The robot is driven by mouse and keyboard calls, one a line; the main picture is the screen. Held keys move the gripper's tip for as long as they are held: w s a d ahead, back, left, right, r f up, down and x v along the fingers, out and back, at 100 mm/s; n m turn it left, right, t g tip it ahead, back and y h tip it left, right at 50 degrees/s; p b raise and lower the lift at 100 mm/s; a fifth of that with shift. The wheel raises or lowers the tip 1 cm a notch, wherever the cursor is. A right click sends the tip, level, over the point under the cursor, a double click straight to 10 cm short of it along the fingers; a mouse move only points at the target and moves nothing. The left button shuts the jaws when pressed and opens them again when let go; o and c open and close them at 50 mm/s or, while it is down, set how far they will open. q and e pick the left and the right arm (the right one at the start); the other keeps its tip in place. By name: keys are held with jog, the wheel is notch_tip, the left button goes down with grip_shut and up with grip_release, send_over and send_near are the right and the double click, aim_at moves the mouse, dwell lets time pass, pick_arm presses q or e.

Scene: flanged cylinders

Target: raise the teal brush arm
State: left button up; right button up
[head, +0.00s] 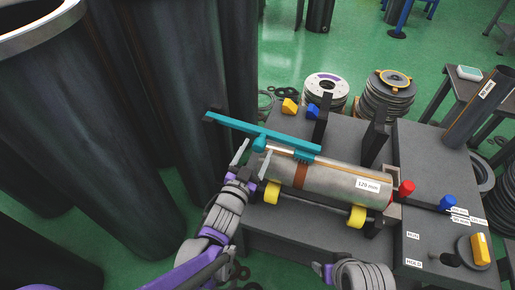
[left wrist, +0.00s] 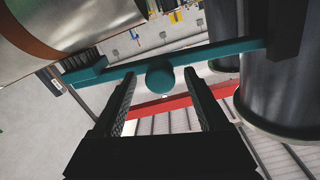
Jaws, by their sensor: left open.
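In the head view the brush head lies low along the cylinder's top edge. In the left wrist view a round teal knob (left wrist: 160,75) on the arm (left wrist: 228,50) sits between my fingertips. My left gripper (head: 250,157) is open just below the knob, with gaps on both sides. My right gripper (head: 325,270) shows only partly at the bottom; its jaws are unclear.
The cylinder lies on yellow rollers (head: 357,216) on a grey bench (head: 290,235). A red knob (head: 406,188) and a blue knob (head: 448,202) stand to its right. Large dark cylinders (head: 140,110) fill the left. Stacked flanged discs (head: 388,98) stand behind.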

pick_arm(q)
jog(key=shift+w+d, duration=0.25)
jog(key=shift+w, duration=0.45)
grip_shut()
dwell(1.0)
